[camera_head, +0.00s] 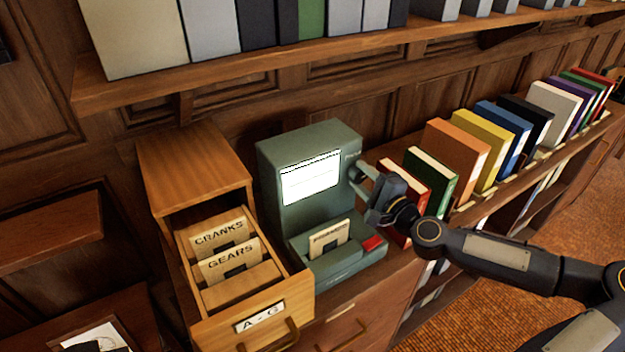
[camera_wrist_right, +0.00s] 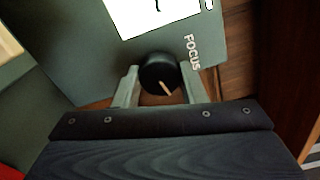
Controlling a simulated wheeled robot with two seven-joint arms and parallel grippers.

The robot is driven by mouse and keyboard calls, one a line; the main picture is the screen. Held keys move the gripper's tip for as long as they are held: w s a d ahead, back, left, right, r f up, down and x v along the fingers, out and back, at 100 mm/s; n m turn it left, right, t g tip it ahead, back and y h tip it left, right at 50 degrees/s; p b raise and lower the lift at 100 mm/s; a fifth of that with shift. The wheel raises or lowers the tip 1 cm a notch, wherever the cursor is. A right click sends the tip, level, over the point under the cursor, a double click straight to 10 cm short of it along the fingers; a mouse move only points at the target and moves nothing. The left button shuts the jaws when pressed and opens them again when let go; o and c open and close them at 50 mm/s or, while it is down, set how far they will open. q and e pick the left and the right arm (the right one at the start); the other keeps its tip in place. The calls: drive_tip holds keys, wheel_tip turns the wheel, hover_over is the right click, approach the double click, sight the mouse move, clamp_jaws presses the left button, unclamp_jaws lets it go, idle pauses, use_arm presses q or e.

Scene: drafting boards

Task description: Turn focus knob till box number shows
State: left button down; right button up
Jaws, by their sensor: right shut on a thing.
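A grey-green microfiche reader (camera_head: 311,136) stands on the wooden cabinet, with a bright white screen (camera_head: 310,178). The screen is washed out in the head view; a dark mark shows on its edge in the wrist view, but I cannot read a number. The black focus knob (camera_wrist_right: 159,74) with a pale pointer line sits below the word FOCUS. My right gripper (camera_wrist_right: 159,88) is shut on the knob, one finger on each side; it also shows at the reader's right side in the head view (camera_head: 362,179). A card (camera_head: 329,239) stands in the reader's front tray. My left gripper is not in view.
An open wooden card drawer (camera_head: 250,322) marked A - G, with CRANKS and GEARS cards, is left of the reader. A red button (camera_head: 373,243) is on the reader's base. Coloured binders (camera_head: 459,150) stand close to the right. A shelf (camera_head: 300,58) runs above.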

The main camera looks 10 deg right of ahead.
drive_tip(key=shift+m, duration=0.9)
drive_tip(key=o, duration=1)
drive_tip(key=shift+c, duration=0.2)
